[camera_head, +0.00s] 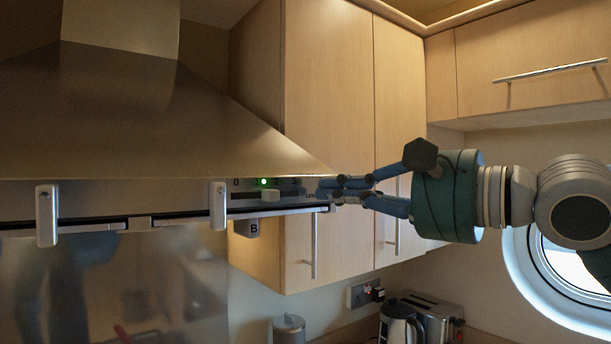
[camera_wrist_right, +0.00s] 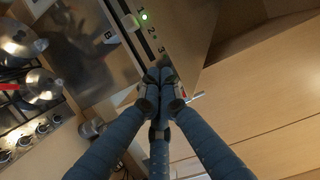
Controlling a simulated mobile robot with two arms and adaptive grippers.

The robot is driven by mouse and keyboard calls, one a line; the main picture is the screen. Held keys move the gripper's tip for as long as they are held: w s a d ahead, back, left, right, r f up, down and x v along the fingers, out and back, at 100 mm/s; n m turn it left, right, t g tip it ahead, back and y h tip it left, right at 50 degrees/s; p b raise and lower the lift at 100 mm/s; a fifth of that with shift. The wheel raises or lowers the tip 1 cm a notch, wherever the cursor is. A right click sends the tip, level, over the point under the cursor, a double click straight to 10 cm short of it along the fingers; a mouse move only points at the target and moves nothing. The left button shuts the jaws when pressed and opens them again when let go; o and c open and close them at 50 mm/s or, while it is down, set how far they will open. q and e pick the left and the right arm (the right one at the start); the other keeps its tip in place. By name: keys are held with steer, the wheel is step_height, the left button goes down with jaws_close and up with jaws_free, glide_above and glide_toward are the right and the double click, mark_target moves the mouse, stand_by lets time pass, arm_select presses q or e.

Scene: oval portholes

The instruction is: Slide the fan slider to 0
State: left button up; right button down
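The fan slider is a small pale knob (camera_head: 270,196) on the dark slot in the hood's front edge, under a green light. A mark like 0 shows left of it in the head view. In the right wrist view the knob (camera_wrist_right: 131,21) sits near the 1, with 2 and 3 closer to my fingers. My right gripper (camera_head: 328,190) reaches in from the right to the slot's right end. Its fingertips (camera_wrist_right: 158,72) are together beside the 3, apart from the knob, with nothing visible between them. My left gripper is not in view.
The steel hood (camera_head: 130,115) has two pale handles (camera_head: 47,215) (camera_head: 218,205) on its front. Wooden cabinets (camera_head: 330,90) stand behind. A kettle (camera_head: 400,322) and toaster (camera_head: 435,315) are lower right. The hob (camera_wrist_right: 35,120) shows in the wrist view.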

mark_target(252, 191)
steer(key=shift+p+x, duration=0.35)
steer(key=shift+x, duration=0.7)
steer(key=shift+s+a+r+p, duration=0.1)
steer(key=shift+s+a+p, duration=0.25)
steer(key=shift+s+a, duration=0.85)
steer(key=shift+a, duration=0.05)
steer(key=shift+s+a, duration=0.15)
steer(key=shift+s, duration=0.1)
steer(key=shift+w, duration=0.1)
steer(key=s+a, duration=0.1)
steer(key=a+b, duration=0.1)
steer(key=s+a+b, duration=0.1)
steer(key=shift+s+a+f, duration=0.25)
steer(key=shift+s+a, duration=0.05)
steer(key=shift+s, duration=0.05)
steer(key=shift+s+a+r, duration=0.1)
steer(key=shift+s+a, duration=0.05)
steer(key=shift+a, duration=0.15)
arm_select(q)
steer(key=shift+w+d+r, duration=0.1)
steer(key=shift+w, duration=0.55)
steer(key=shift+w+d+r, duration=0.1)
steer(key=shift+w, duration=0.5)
arm_select(e)
steer(key=shift+d, duration=0.1)
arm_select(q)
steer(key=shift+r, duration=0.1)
arm_select(e)
steer(key=shift+r, duration=0.1)
